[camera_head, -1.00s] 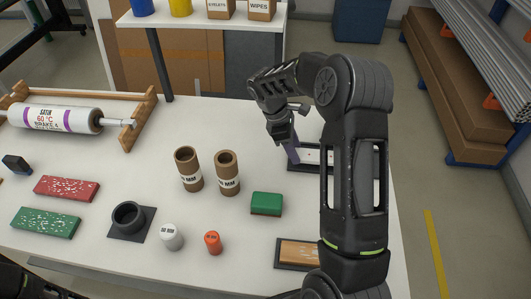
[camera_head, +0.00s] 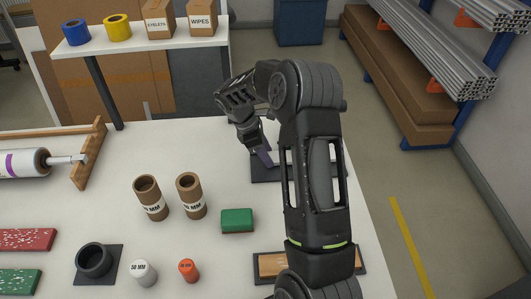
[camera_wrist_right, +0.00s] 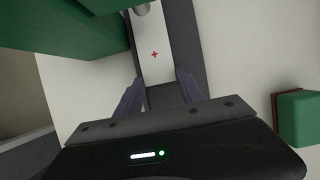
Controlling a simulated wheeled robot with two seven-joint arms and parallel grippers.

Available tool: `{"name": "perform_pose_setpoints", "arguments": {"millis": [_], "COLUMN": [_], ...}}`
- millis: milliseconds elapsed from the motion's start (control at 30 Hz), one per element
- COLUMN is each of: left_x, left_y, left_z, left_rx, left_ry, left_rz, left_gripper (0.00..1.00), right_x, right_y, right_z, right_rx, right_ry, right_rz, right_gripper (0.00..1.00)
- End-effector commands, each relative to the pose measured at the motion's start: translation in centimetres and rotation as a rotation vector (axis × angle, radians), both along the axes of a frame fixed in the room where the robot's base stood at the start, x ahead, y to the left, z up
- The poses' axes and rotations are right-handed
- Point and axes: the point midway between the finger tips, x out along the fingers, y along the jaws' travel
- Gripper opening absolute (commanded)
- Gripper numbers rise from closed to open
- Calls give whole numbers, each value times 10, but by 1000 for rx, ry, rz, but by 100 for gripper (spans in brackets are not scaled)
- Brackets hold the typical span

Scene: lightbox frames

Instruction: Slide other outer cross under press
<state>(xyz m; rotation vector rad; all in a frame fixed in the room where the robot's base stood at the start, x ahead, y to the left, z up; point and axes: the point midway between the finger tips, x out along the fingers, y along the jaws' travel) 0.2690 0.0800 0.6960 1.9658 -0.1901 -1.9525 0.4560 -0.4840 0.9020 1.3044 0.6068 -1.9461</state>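A white strip with a red cross (camera_wrist_right: 154,55) lies along a dark base (camera_wrist_right: 186,45) in the right wrist view. In the head view the dark base (camera_head: 263,173) shows at the right of the table, partly behind my right arm. My right gripper (camera_head: 265,157) points down at the strip. In the wrist view its two fingers (camera_wrist_right: 160,92) are apart, one on each side of the strip, with nothing visibly clamped. Whether they touch it I cannot tell. A large green body (camera_wrist_right: 75,28) fills the wrist view's upper left; whether it is the press is unclear. My left gripper is out of view.
A green block (camera_head: 237,219) stands near the arm, with two cardboard tubes (camera_head: 191,196) left of it. Nearer are an orange cylinder (camera_head: 188,270), a white cylinder (camera_head: 143,272) and a dark ring (camera_head: 94,259). A wood-topped plate (camera_head: 270,265) lies beside my arm.

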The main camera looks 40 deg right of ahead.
Motion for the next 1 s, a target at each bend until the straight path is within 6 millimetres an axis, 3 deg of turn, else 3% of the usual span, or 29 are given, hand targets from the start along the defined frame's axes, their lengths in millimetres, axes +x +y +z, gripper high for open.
{"name": "perform_pose_setpoints", "arguments": {"millis": [33, 233, 533, 767, 1000], "left_x": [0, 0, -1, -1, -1], "left_y": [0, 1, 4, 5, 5], "left_z": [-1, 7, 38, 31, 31], "left_rx": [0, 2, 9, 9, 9], "left_ry": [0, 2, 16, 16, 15], "left_rz": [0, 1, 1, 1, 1], "left_gripper": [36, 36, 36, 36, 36], "right_x": [-6, -3, 11, 18, 19], "right_y": [-8, -6, 15, 25, 27], "right_z": [-3, 9, 56, 73, 74], "right_rx": [-12, -13, -8, -6, -4], "right_ry": [10, 6, 0, -2, 0], "right_rz": [-11, -11, -3, 0, 0], "right_gripper": [58, 70, 70, 70, 70]}}
